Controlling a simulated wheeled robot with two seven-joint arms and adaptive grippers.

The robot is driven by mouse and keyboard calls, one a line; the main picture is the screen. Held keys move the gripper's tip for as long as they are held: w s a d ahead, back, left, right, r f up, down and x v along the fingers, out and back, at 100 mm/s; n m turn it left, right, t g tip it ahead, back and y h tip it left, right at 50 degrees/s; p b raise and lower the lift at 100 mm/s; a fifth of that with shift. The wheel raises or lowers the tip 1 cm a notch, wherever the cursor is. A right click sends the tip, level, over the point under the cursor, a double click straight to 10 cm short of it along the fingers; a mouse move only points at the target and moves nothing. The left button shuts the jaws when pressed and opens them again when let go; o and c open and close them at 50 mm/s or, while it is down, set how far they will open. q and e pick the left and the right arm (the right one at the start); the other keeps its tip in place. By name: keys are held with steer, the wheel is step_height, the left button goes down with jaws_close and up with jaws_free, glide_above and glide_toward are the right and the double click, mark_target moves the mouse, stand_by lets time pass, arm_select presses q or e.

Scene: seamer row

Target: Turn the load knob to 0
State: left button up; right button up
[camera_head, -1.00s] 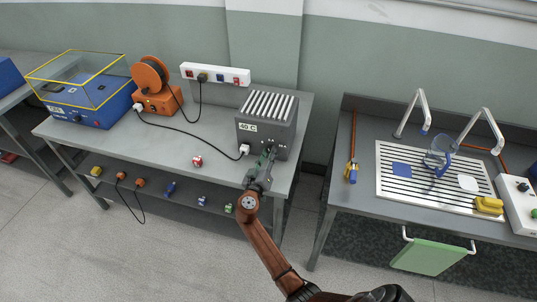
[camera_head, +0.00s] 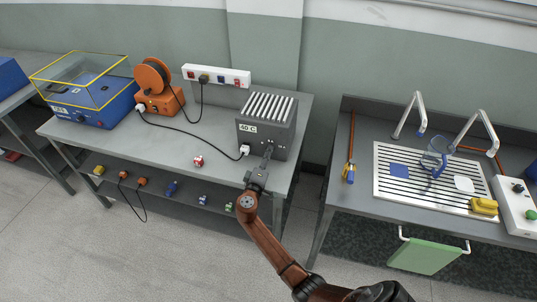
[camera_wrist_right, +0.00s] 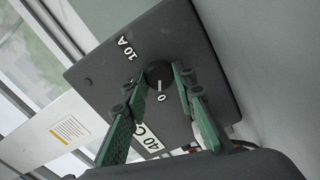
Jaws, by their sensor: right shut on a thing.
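The load box (camera_head: 263,128) is a grey case with a slatted top and a "40 C" label, near the right end of the left bench. Its dark round load knob (camera_wrist_right: 157,70) shows in the right wrist view, with "10 A" and "0" marked beside it. The knob's white line appears to point toward the "0". My right gripper (camera_head: 267,154) reaches the front of the box; in the wrist view its green fingers (camera_wrist_right: 162,78) are shut on the knob from both sides. The knob is hidden in the head view. My left gripper is not in view.
A plug (camera_head: 244,150) with a black cable sits at the box's left. A red-and-white item (camera_head: 198,160) lies on the bench. An orange cable reel (camera_head: 154,80), a blue machine (camera_head: 80,108) and a power strip (camera_head: 217,76) stand farther left and back.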

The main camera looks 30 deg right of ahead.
steer(key=shift+n, duration=0.3)
steer(key=o, duration=1.2)
steer(key=shift+c, duration=0.2)
steer(key=shift+a, duration=0.1)
steer(key=v, duration=1.1)
steer(key=shift+s+a, duration=0.3)
